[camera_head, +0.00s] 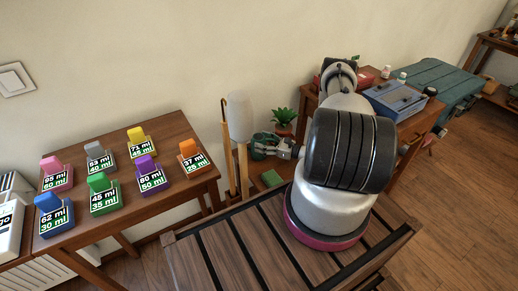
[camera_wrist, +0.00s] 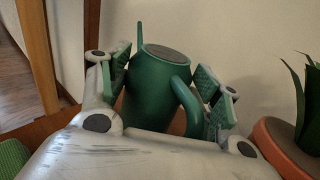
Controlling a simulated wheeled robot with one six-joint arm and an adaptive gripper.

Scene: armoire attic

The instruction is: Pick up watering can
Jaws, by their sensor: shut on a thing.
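The watering can (camera_wrist: 152,88) is dark green, with a thin spout at its upper left and a curved handle at its right in the wrist view. My gripper (camera_wrist: 163,80) is shut on it, with one green-padded finger on each side of the can. In the head view, the watering can (camera_head: 261,143) is small and partly hidden by my gripper (camera_head: 275,147), behind the wooden slatted table. I cannot tell whether its base touches a surface, as my gripper hides its lower part.
A potted plant (camera_head: 284,117) stands close by, and its terracotta pot (camera_wrist: 285,143) is right of my gripper. A blue box (camera_head: 394,98) lies on the wooden table at right. Tall wooden sticks (camera_head: 227,150) stand left of the can. The slatted table (camera_head: 225,245) is in front.

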